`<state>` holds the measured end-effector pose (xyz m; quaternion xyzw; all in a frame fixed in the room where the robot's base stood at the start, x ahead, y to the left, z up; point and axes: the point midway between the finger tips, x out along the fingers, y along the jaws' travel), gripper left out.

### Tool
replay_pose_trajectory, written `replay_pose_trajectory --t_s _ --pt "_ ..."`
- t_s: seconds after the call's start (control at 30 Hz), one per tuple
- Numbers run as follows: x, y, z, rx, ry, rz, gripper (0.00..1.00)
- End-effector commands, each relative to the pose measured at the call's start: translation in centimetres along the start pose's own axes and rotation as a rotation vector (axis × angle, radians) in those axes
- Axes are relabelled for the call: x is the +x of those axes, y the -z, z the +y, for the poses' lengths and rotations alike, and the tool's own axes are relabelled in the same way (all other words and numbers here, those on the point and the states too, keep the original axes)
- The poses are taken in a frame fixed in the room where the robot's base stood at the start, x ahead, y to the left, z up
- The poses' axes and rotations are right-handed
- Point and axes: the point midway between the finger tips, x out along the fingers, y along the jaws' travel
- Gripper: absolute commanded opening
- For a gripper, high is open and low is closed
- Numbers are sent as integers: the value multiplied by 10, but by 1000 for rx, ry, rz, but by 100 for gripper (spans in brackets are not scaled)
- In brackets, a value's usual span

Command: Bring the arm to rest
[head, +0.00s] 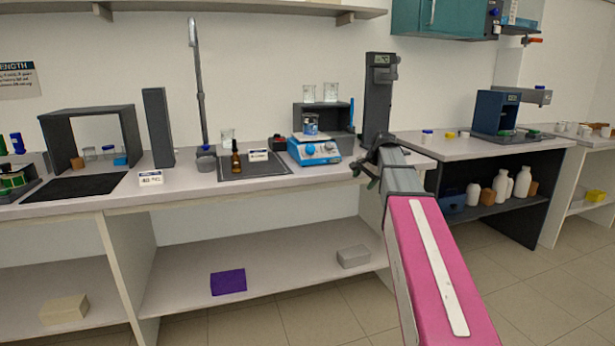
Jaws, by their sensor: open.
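My arm reaches in from the lower right, a pink link with a white strip ending in a grey wrist. My gripper (364,173) is at the front edge of the long bench (315,181), to the right of the blue and white hotplate (315,150). It is small and dark in this view, and its jaws are open. I see nothing held in it. A tall dark grey column instrument (379,92) stands behind my wrist, which hides its lower part. I cannot tell whether the gripper touches the bench edge.
A beaker (310,125) sits on the hotplate. A brown bottle (235,163) stands on a dark mat (275,170) left of it. The lower shelf holds a purple box (228,282) and a grey box (354,257). Another bench (465,147) stands right. The floor (545,285) at right is clear.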

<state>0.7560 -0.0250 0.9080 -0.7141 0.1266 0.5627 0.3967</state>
Motion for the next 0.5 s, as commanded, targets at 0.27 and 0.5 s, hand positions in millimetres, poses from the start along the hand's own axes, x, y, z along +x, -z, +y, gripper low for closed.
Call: replay_pose_trajectory --t_s 0.27,0.5 --pt "90 -62 86 -192 -121 -33 67" --pt "148 -117 157 -372 -218 -76 67"
